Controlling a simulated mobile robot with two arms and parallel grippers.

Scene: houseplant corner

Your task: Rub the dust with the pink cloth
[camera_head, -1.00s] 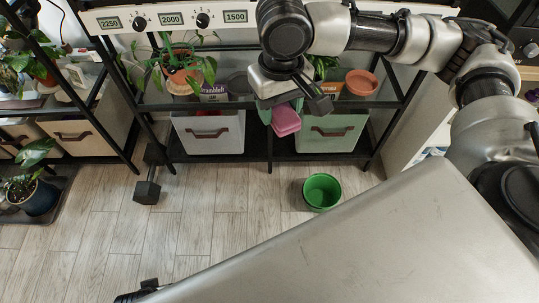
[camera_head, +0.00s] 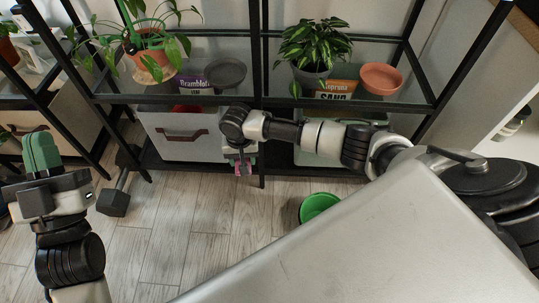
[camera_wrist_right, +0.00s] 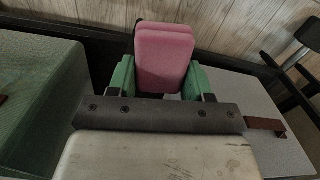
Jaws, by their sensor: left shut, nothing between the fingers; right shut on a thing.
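The pink cloth (camera_head: 243,168) is a small folded pad held low in front of the shelf rack, near the floor. My right gripper (camera_head: 242,160) is shut on it. In the right wrist view the pink cloth (camera_wrist_right: 164,58) stands out between the green fingers of my right gripper (camera_wrist_right: 163,80). My left gripper (camera_head: 42,150) is at the left of the head view, raised, with its green fingers shut together and empty. I cannot make out any dust in these views.
A grey bin (camera_head: 176,122) and a green bin, which shows in the wrist view (camera_wrist_right: 38,100), stand on the bottom shelf. Potted plants and a terracotta saucer (camera_head: 382,78) are on the glass shelf.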

